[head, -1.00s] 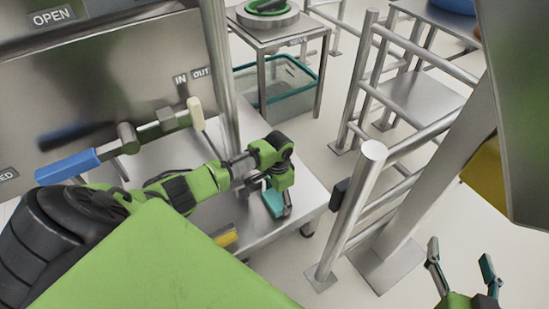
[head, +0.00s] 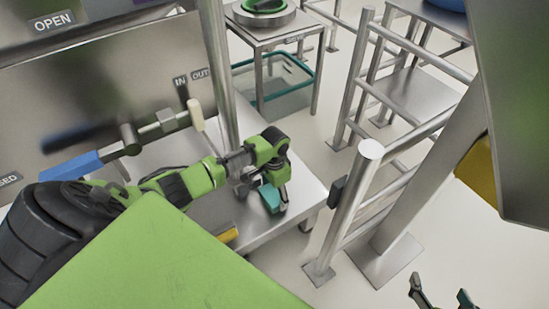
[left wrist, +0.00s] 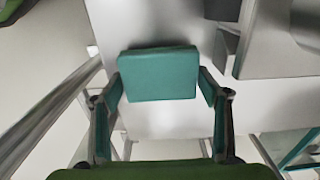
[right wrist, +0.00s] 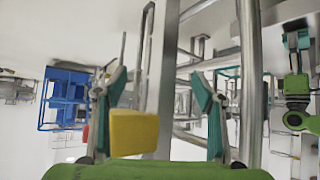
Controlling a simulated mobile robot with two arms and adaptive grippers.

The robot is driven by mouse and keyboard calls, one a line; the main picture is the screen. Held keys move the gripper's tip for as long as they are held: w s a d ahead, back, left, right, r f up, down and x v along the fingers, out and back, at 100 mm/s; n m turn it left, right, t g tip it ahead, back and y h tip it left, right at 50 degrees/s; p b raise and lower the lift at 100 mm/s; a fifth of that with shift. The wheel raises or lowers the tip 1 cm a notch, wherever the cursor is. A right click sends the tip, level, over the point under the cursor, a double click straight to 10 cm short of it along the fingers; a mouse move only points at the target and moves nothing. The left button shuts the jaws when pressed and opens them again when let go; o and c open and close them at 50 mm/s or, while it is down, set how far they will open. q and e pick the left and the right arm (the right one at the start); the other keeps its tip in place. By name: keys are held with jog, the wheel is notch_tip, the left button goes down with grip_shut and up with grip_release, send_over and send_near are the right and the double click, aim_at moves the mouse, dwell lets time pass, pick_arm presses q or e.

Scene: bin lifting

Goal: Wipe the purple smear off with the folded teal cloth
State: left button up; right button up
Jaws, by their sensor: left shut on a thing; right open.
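The folded teal cloth (head: 270,198) is in my left gripper (head: 274,196), above the right part of a steel table. In the left wrist view the cloth (left wrist: 158,75) lies flat across between the two fingers (left wrist: 160,92), which are shut on it. Whether it touches the tabletop cannot be told. No purple smear can be made out in any view. My right gripper (head: 441,294) is open at the lower right of the head view, over the floor. In the right wrist view its fingers (right wrist: 158,88) are apart.
The steel table (head: 290,205) has a yellow item (head: 228,236) at its front edge. A steel panel with a blue-handled lever (head: 72,163) stands behind. A post and railing (head: 350,205) stand right of the table. A clear teal-rimmed bin (head: 285,85) sits under a farther table.

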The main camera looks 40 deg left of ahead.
pick_arm(q)
jog(key=shift+r, duration=0.15)
jog(key=shift+r+p, duration=0.25)
jog(key=shift+p, duration=0.3)
jog(key=shift+r+p, duration=0.35)
jog(key=shift+p, duration=0.1)
jog(key=shift+r+p, duration=0.35)
notch_tip(320, 180, up, 2)
jog(key=p, duration=0.3)
jog(key=shift+r, duration=0.25)
pick_arm(e)
jog(key=s+d+f+g+h, duration=0.1)
jog(key=s+d+f+g, duration=0.15)
jog(key=s, duration=0.35)
jog(key=s+d+f+g+h, duration=0.1)
jog(key=s+f+g, duration=0.25)
jog(key=s, duration=0.25)
pick_arm(q)
jog(key=shift+f, duration=0.1)
jog(key=shift+r+p, duration=0.25)
jog(key=shift+p, duration=0.05)
jog(key=shift+r+p, duration=0.6)
jog(key=shift+p, duration=0.15)
jog(key=shift+r, duration=0.1)
pick_arm(e)
notch_tip(320, 180, down, 11)
jog(key=g, duration=0.1)
jog(key=shift+w, duration=0.4)
